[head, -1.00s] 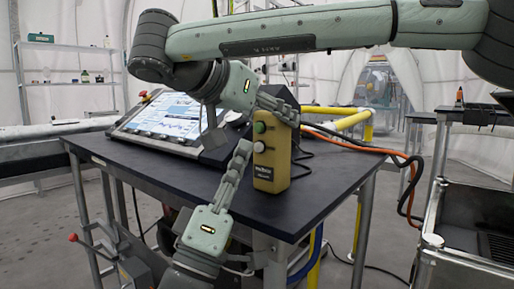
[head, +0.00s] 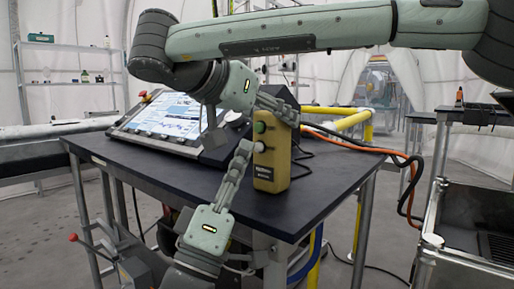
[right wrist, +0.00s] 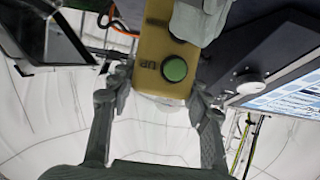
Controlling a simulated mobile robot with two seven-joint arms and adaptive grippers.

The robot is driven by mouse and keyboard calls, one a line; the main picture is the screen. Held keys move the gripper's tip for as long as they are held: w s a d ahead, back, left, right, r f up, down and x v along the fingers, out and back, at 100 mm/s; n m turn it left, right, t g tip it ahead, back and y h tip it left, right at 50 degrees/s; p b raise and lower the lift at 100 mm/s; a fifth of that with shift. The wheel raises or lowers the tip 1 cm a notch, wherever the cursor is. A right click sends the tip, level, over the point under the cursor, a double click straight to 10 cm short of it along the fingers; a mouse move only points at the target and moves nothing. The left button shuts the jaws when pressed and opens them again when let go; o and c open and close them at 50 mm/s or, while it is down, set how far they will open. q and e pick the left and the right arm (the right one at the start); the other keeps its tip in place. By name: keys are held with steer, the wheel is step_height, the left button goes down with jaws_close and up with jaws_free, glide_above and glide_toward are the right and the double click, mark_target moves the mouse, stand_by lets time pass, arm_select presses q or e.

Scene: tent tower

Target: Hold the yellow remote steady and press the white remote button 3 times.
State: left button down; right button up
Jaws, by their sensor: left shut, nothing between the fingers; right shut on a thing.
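The yellow remote (head: 271,168) stands upright above the dark table, with a green button (head: 260,127) near its top and the white button (head: 259,147) below it. My right gripper (head: 284,111) is shut on the remote's upper end. In the right wrist view, its fingers (right wrist: 158,97) flank the yellow remote (right wrist: 154,62) beside the green button (right wrist: 174,69). My left gripper (head: 245,146) is shut and empty, its fingertips right beside the white button; I cannot tell whether they touch it. In the right wrist view the left fingers (right wrist: 199,20) hide the white button.
The dark table (head: 185,178) carries a tilted control screen (head: 165,120) behind the left gripper. Cables (head: 350,142) run right from behind the remote. Yellow rails (head: 350,118) stand behind the table. The table's front left is clear.

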arm_select(q)
steer(key=shift+w+d, duration=0.15)
steer(key=shift+w, duration=0.05)
steer(key=shift+w+d, duration=0.2)
steer(key=shift+w, duration=0.05)
stand_by(0.6)
steer(key=shift+r, duration=0.35)
stand_by(0.7)
steer(key=shift+f, duration=0.15)
steer(key=shift+d+f, duration=0.1)
steer(key=shift+f, duration=0.3)
steer(key=shift+s+a+f, duration=0.3)
steer(key=shift+s+f, duration=0.05)
steer(key=shift+s, duration=0.3)
steer(key=shift+s+a+r, duration=0.15)
steer(key=shift+s+a, duration=0.45)
steer(key=shift+s, duration=0.1)
steer(key=shift+s+a+r, duration=0.1)
steer(key=shift+s+a, duration=0.45)
steer(key=shift+s, duration=0.1)
stand_by(0.5)
